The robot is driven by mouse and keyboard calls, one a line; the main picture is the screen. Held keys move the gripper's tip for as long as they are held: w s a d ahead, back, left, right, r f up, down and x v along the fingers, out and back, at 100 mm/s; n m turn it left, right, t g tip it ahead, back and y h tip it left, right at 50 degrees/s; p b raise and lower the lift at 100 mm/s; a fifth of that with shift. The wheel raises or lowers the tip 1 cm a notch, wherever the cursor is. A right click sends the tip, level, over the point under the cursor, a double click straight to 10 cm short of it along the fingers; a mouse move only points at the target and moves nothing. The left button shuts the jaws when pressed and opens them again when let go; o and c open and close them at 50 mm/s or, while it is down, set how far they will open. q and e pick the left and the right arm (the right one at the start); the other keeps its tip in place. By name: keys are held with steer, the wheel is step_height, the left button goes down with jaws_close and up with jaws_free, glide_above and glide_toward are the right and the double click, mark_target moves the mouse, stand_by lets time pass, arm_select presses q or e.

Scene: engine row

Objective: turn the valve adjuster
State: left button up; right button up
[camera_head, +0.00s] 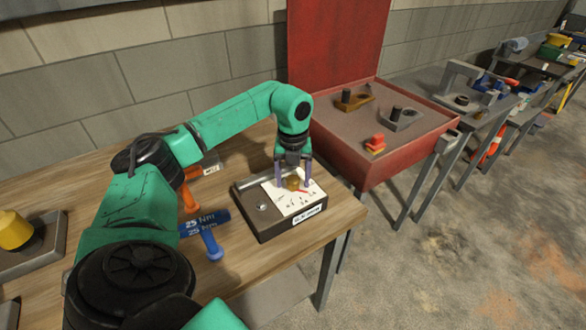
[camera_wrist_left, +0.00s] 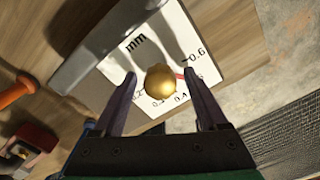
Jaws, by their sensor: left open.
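The valve adjuster is a brass-coloured knob (camera_head: 293,182) on a white dial plate with a red pointer, set in a dark box (camera_head: 268,228) on the wooden table. In the left wrist view the round gold knob (camera_wrist_left: 161,81) sits on the white dial (camera_wrist_left: 205,45), which shows "mm" and numbers such as 0.6. My left gripper (camera_head: 293,178) points down over the dial. Its two fingers are apart, one on each side of the knob, with gaps visible in the left wrist view (camera_wrist_left: 163,88). My right gripper does not show.
A blue torque tool (camera_head: 212,243) marked 25 Nm and an orange-handled tool (camera_head: 187,196) lie left of the box. A yellow knob on a grey base (camera_head: 38,262) is at far left. A red open case (camera_head: 385,172) with several parts stands to the right.

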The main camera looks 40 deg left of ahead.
mark_target(294, 177)
arm_select(q)
step_height(294, 177, up, 8)
steer(key=shift+f+b, duration=0.2)
steer(key=shift+b, duration=0.4)
step_height(294, 177, up, 7)
steer(key=p, duration=0.3)
